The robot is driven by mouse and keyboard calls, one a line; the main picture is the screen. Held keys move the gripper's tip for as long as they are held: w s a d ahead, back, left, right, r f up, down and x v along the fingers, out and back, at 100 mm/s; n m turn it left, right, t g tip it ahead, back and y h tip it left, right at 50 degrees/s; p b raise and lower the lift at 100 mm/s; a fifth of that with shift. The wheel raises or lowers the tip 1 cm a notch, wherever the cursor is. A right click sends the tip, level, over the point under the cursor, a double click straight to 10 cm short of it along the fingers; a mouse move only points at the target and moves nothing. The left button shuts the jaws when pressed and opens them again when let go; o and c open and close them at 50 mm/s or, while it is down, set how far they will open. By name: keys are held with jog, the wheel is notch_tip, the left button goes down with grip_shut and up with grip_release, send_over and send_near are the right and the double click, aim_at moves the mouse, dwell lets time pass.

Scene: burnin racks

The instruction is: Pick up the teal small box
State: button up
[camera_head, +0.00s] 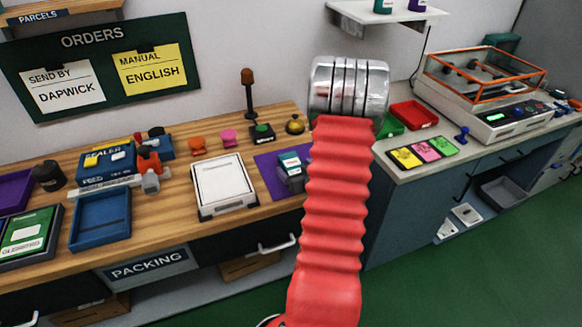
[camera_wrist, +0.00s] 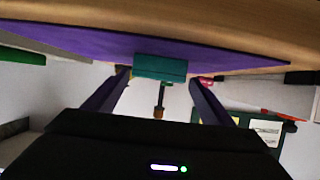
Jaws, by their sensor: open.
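The teal small box (camera_wrist: 161,67) sits on the purple mat (camera_wrist: 75,47) in the wrist view, which shows the scene upside down. My gripper (camera_wrist: 160,78) is open, with one dark finger on each side of the box in the picture. I cannot tell whether the fingers reach around it or stop short. In the head view, a teal box with a white label (camera_head: 289,160) shows on the purple mat (camera_head: 268,168), just left of my red arm.
A white scale-like device (camera_head: 224,186) stands left of the mat. A yellow bell (camera_head: 295,124) and a dark post with a brown top (camera_head: 248,92) stand behind it. A blue tray (camera_head: 101,219) lies further left. A red tray (camera_head: 413,115) sits on the right counter.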

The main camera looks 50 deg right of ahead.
aim_at(293, 165)
jog(key=shift+x, duration=2.3)
jog(key=shift+d+r, duration=0.1)
jog(key=shift+r, duration=0.05)
jog(key=shift+c, duration=0.7)
jog(key=c, duration=1.1)
